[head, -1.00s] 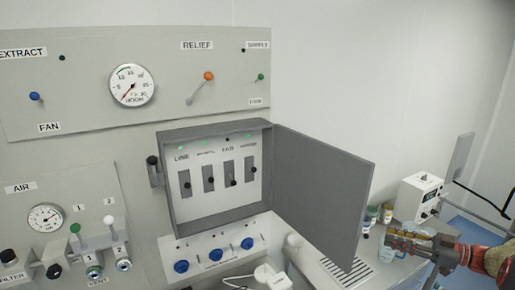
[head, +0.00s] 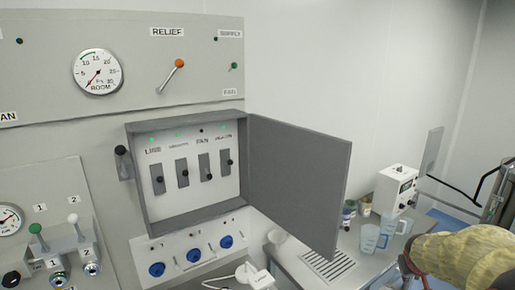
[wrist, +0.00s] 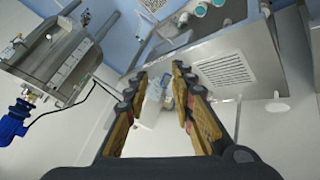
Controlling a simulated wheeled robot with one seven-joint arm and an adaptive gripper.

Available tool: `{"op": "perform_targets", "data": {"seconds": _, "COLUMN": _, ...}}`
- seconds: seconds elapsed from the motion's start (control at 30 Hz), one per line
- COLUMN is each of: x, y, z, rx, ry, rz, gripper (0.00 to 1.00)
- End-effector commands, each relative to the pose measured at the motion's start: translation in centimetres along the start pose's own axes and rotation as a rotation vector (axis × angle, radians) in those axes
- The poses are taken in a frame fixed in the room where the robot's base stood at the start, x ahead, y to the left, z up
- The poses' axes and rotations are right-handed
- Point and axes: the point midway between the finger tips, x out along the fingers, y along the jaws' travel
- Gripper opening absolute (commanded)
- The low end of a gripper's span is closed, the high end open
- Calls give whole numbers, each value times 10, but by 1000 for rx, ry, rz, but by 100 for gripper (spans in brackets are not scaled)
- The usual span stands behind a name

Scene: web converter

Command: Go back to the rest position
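My gripper (wrist: 158,85) shows in the wrist view with its two fingers spread apart and nothing between them. Beyond the gap a white box (wrist: 150,105) is seen at a distance. In the head view only part of my arm, in a yellowish cover, shows at the lower right, and the fingers are out of the picture. The grey switch box (head: 185,222) is on the wall panel, and its door (head: 298,185) stands open to the right. Several dark levers show inside the box.
A metal counter (head: 300,262) with a drain grille stands below the open door. Measuring jugs (head: 372,240), small jars and a white instrument box (head: 397,187) stand on it near my arm. In the wrist view, a steel vessel (wrist: 62,60) and a blue motor (wrist: 14,124) are at left.

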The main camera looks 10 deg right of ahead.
Motion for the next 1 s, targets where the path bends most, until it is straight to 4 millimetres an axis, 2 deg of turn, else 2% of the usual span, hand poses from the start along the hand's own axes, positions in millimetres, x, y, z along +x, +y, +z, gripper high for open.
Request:
{"op": "perform_targets", "data": {"seconds": 0.03, "x": -13, "y": -26, "z": 25, "rx": 9, "ry": -48, "rz": -19, "gripper": 25}}
{"op": "perform_targets", "data": {"seconds": 0.1, "x": -35, "y": -55, "z": 57, "rx": 23, "ry": -119, "rz": -53, "gripper": 25}}
{"op": "perform_targets", "data": {"seconds": 0.3, "x": -97, "y": -144, "z": 144, "rx": 35, "ry": -262, "rz": -190, "gripper": 25}}
{"op": "perform_targets", "data": {"seconds": 0.4, "x": -126, "y": -191, "z": 187, "rx": 27, "ry": -294, "rz": -274, "gripper": 25}}
{"op": "perform_targets", "data": {"seconds": 0.5, "x": -149, "y": -230, "z": 221, "rx": 13, "ry": -280, "rz": -352, "gripper": 25}}
{"op": "perform_targets", "data": {"seconds": 0.6, "x": -165, "y": -261, "z": 240, "rx": -16, "ry": -204, "rz": -416, "gripper": 25}}
{"op": "perform_targets", "data": {"seconds": 0.7, "x": -176, "y": -279, "z": 250, "rx": -63, "ry": -117, "rz": -452, "gripper": 25}}
{"op": "perform_targets", "data": {"seconds": 0.83, "x": -190, "y": -293, "z": 252, "rx": -109, "ry": -33, "rz": -488, "gripper": 25}}
{"op": "perform_targets", "data": {"seconds": 1.0, "x": -192, "y": -302, "z": 255, "rx": -137, "ry": -17, "rz": -504, "gripper": 25}}
